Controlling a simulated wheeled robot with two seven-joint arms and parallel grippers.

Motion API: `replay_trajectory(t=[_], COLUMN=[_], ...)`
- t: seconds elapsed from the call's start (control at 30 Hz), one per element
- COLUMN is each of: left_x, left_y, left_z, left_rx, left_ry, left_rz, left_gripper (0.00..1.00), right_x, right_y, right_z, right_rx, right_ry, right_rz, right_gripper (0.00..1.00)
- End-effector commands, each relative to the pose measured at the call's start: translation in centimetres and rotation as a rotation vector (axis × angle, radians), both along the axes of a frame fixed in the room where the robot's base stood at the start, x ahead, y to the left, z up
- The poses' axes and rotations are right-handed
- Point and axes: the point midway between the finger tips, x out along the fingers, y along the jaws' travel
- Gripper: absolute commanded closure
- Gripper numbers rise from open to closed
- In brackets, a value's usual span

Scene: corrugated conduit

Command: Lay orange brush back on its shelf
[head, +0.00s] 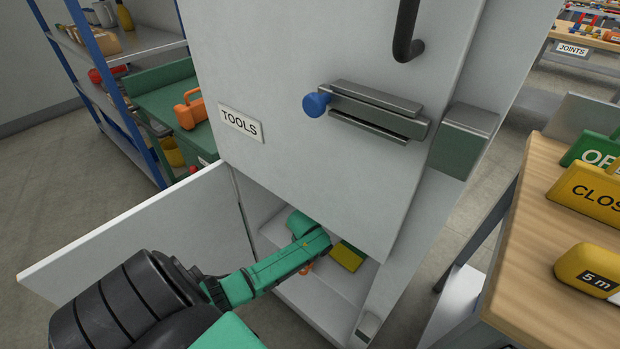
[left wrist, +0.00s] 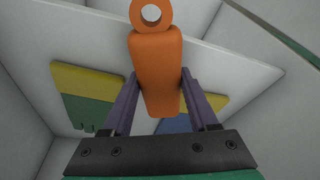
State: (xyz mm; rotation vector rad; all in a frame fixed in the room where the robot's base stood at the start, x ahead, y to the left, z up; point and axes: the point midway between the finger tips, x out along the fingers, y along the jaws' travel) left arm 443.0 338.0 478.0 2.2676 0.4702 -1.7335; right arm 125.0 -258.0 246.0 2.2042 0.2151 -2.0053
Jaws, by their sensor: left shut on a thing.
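The orange brush (left wrist: 158,70) is between the two fingers of my left gripper (left wrist: 157,85) in the left wrist view. The gripper is shut on its body, and its ring end points to the top of that view. In the head view only a small orange piece (head: 306,268) shows below my left forearm, inside the open lower compartment. The white shelf (left wrist: 240,70) lies behind the brush in the left wrist view; its pale surface also shows in the head view (head: 330,288). I cannot tell whether the brush touches it. My right gripper is not in view.
A yellow-and-green piece (left wrist: 88,95) and a yellow-and-blue piece (left wrist: 190,115) lie on either side of the brush. The open cabinet door (head: 140,235) stands left of my arm. The upper door (head: 310,60) overhangs the compartment. A wooden table (head: 545,245) stands at right.

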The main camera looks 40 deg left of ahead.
Motion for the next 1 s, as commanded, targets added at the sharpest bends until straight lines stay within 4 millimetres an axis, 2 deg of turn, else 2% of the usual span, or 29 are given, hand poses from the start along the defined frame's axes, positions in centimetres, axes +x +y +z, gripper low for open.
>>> replay_trajectory(t=[0.07,0.1,0.13,0.17,0.47,0.57,0.7,0.77,1.0], left_x=[0.0,0.0,0.0,0.0,0.0,-0.1,-0.8,-2.4,-8.0], left_y=[0.0,0.0,0.0,0.0,0.0,-0.1,-0.4,-1.0,-3.4], left_z=[-0.3,-0.2,-0.2,-0.2,-0.1,0.8,3.6,3.1,3.0], left_rx=[0.000,0.000,0.000,0.000,0.000,0.000,0.000,-0.003,-0.003], left_ry=[0.001,0.001,0.001,0.001,0.000,-0.001,-0.001,0.008,0.005], left_rz=[0.000,0.000,0.000,0.000,0.000,0.000,-0.001,-0.002,-0.001], left_gripper=[0.92,0.25,0.14,0.10,0.10,0.10,0.10,0.10,0.10], right_x=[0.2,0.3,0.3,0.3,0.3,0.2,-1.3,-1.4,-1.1], right_y=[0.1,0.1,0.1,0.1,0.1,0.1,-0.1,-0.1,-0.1], right_z=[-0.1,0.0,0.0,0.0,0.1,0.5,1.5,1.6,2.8], right_rx=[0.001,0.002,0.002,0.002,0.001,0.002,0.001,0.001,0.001], right_ry=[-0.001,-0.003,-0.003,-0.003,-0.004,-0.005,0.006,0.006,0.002], right_rz=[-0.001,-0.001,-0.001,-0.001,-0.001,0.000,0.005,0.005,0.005], right_gripper=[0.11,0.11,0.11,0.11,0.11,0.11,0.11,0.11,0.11])
